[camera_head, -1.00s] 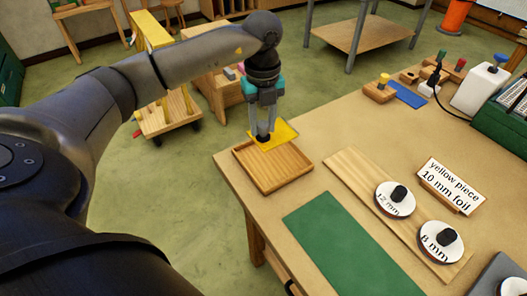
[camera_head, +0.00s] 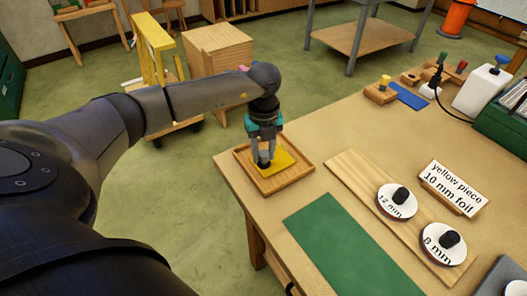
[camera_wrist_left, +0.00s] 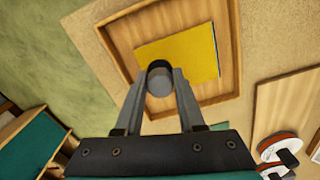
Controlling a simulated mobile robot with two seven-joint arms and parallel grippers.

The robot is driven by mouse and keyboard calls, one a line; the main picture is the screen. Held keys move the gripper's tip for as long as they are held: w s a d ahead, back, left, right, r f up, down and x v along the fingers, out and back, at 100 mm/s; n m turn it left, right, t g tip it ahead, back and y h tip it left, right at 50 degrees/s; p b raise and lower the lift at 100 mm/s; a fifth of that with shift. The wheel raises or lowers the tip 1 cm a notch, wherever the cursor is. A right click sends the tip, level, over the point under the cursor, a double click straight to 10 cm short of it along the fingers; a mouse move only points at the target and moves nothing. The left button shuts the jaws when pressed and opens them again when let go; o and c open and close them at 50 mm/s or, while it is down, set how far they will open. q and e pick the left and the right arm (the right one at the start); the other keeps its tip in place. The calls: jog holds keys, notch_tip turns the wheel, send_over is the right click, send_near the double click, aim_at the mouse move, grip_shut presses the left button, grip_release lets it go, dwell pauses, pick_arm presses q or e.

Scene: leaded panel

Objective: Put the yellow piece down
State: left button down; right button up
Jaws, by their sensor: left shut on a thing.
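The yellow piece (camera_head: 284,159) is a thin flat sheet, low inside a shallow wooden tray (camera_head: 289,182). My left gripper (camera_head: 264,164) points down over the tray, with its fingers shut on a grey round knob at the piece. In the left wrist view, the left fingertips (camera_wrist_left: 160,80) close on this knob at the lower edge of the yellow piece (camera_wrist_left: 190,52). The piece lies within the tray walls. I cannot tell whether it fully touches the tray floor. My right gripper is not in view.
A green mat (camera_head: 341,245) lies at the table's front. A wooden board (camera_head: 358,172) bears discs marked 12 mm (camera_head: 396,205) and 8 mm (camera_head: 440,246). A sign (camera_head: 455,187) reads "yellow piece 10 mm foil". The table left of the board is clear around the tray.

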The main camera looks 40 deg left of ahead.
aim_at(264, 152)
pick_arm(q)
jog(key=c, duration=0.5)
grip_release()
jog(key=shift+f, duration=0.1)
jog(key=shift+r, duration=0.2)
notch_tip(264, 152, up, 12)
jog(key=shift+p, duration=0.4)
jog(key=shift+s+f, duration=0.1)
